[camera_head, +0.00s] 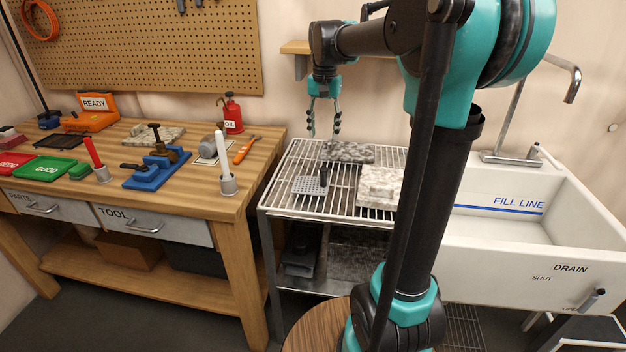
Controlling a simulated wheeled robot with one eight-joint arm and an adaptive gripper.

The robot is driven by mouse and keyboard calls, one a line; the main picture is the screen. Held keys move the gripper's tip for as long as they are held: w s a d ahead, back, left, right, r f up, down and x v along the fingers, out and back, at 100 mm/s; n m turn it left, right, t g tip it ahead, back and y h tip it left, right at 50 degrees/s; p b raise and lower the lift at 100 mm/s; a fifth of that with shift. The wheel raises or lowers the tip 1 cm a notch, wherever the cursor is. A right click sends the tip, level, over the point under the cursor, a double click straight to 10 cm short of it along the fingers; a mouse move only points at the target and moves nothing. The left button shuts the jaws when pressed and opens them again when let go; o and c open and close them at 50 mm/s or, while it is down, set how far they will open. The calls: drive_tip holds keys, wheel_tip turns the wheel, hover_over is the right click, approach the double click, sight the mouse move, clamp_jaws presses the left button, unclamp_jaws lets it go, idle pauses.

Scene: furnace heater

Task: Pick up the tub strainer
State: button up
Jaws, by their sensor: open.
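A small grey perforated plate with a dark upright knob, which looks like the tub strainer (306,186), lies on the wire rack (285,205) between the workbench and the sink. My gripper (323,134) points down with its two fingers apart and nothing between them. It hangs above the rear part of the rack, clear of the strainer and appearing higher and farther back than it. The strainer is not hidden by the arm.
A pale speckled block (380,186) sits right of the strainer, and a darker speckled slab (348,152) lies behind. The white sink (590,235) with a tap stands at right. The workbench (262,160) at left holds a red oil can (233,116) and a white candle-like stick (222,155).

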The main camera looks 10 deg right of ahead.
sight(323, 186)
wheel_tip(323, 186, down, 16)
drive_tip(key=shift+d+f, duration=0.1)
drive_tip(key=shift+f, duration=0.15)
clamp_jaws()
idle(0.7)
